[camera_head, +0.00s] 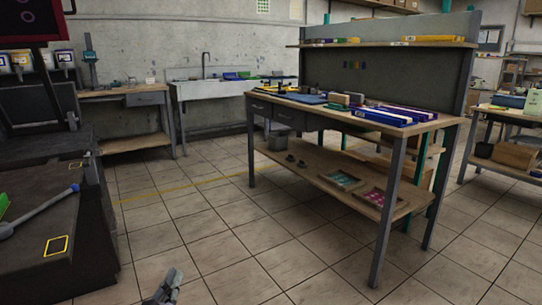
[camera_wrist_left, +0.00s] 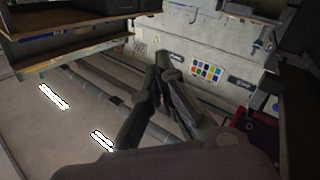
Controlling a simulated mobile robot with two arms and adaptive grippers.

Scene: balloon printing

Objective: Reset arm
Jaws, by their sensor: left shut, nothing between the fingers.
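My left gripper (camera_head: 168,287) shows at the bottom edge of the head view, low over the tiled floor, with only its fingers in sight. In the left wrist view my left gripper (camera_wrist_left: 162,65) has its two dark fingers together at the tips, with nothing between them. It touches no object that I can see. My right gripper is in neither view.
A workbench (camera_head: 333,119) with a lower shelf stands ahead to the right. A dark machine (camera_head: 75,240) with a grey-handled tool (camera_head: 40,212) on it fills the left side. A sink (camera_head: 215,90) stands at the back wall. The tiled floor (camera_head: 215,245) between is clear.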

